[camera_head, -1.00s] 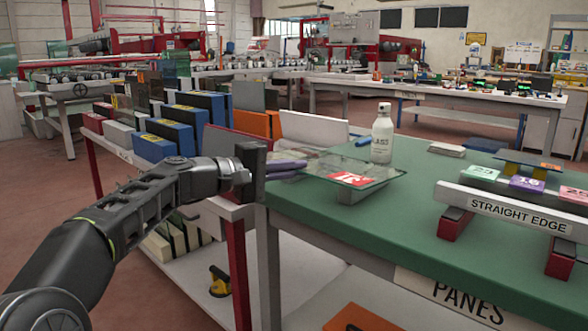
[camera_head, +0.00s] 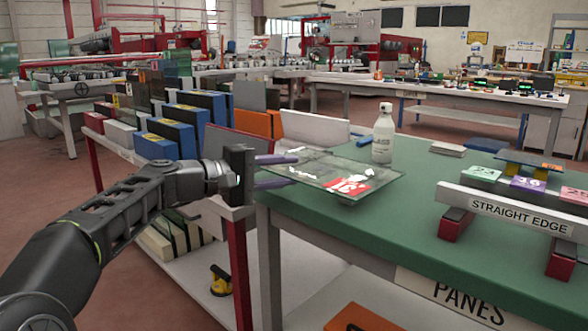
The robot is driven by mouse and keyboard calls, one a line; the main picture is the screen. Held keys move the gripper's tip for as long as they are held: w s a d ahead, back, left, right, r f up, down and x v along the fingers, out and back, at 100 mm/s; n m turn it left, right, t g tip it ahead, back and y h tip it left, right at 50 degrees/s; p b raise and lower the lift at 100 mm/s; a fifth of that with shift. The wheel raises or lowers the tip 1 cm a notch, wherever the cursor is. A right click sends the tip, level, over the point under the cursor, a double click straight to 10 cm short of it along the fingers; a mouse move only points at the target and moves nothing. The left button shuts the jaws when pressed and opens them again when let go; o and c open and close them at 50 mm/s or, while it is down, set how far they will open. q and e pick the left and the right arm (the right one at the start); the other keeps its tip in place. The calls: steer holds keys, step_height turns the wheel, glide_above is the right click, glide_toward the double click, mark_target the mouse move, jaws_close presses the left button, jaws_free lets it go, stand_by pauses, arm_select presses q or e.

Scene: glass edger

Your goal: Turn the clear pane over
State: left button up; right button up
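The clear pane (camera_head: 318,170) lies about level just above the green bench top (camera_head: 430,185), with a red and white label (camera_head: 348,186) near its front right corner. A pale block shows partly under the pane. My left gripper (camera_head: 275,171) is at the pane's left end. Its two purple fingers are spread apart, one above the other, with the pane's left edge at about the height between them. I cannot tell whether either finger touches the glass. My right gripper is not in view.
A white bottle (camera_head: 383,135) stands close behind the pane. A straight edge (camera_head: 518,212) on red feet stands at the right, with numbered blocks (camera_head: 527,186) behind it. A rack of blue binder-like blocks (camera_head: 168,137) is at the left. The bench's front middle is clear.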

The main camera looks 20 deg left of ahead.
arm_select(q)
steer(key=v, duration=0.5)
steer(key=shift+r+p, duration=0.1)
steer(key=shift+p, duration=0.25)
steer(key=shift+a, duration=0.1)
stand_by(0.6)
